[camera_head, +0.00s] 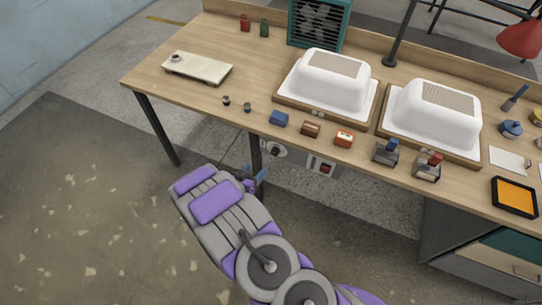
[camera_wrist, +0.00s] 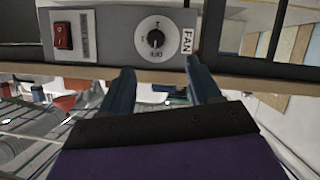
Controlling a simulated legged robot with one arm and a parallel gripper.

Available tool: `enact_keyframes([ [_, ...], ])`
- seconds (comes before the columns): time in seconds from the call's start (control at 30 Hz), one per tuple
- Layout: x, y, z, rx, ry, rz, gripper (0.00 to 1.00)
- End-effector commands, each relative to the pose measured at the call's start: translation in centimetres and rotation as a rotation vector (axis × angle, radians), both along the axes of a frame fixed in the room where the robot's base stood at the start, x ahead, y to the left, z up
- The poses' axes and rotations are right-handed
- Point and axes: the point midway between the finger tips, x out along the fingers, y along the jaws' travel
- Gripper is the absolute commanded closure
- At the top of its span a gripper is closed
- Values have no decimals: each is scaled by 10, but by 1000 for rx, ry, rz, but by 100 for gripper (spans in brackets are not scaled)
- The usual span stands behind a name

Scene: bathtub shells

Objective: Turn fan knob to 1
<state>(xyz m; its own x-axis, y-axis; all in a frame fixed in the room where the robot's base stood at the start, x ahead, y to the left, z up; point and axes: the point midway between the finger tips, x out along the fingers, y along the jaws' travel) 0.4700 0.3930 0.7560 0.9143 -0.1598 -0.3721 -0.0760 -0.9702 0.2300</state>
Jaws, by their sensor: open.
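The fan knob (camera_wrist: 155,38) is a small black round knob on a white dial with small markings, beside a label reading FAN. It sits on a grey panel (camera_wrist: 108,25). In the head view the knob (camera_head: 275,151) is under the workbench's front edge. Its exact setting is too small to read surely. My gripper (camera_wrist: 160,82) is open and empty, its two dark blue fingers apart, with the knob beyond and between their tips in the picture. In the head view my gripper (camera_head: 256,181) is just below and left of the knob, apart from it.
A red rocker switch (camera_head: 324,168) is on the same panel, right of the knob. The wooden workbench (camera_head: 190,98) overhangs above and carries two white tub shells (camera_head: 305,85). A black table leg (camera_head: 255,150) stands close left of the knob. The floor in front is clear.

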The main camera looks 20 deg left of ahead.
Motion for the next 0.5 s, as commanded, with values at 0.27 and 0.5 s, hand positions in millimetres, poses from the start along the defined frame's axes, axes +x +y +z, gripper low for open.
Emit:
enact_keyframes([
  [0.27, 52, -16, -20, 7, -2, -5, 37],
  [0.5, 93, -19, -40, 1, 0, -4, 37],
])
